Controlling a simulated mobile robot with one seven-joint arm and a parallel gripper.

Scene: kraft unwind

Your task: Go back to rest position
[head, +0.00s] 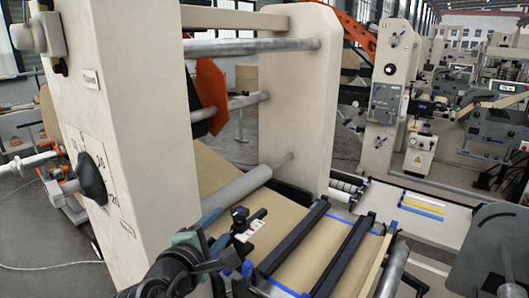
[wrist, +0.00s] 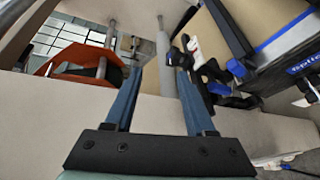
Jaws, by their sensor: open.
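My gripper (head: 218,226) is low in the middle of the head view, beside the beige machine frame and near the rollers. In the wrist view its two blue fingers (wrist: 160,72) stand apart with nothing between them. A black clamp-like part with a white label (head: 252,229) lies just beyond the gripper, over the brown web; it also shows ahead and to the right in the wrist view (wrist: 194,50). I cannot tell from the frames whether the gripper touches anything.
A tall beige frame post (head: 140,130) with a black knob (head: 91,178) stands close on the left. A grey roller (head: 235,188) and an orange plate (head: 208,95) are beyond. A table with black bars and blue tape (head: 335,262) lies to the right. Other machines fill the back.

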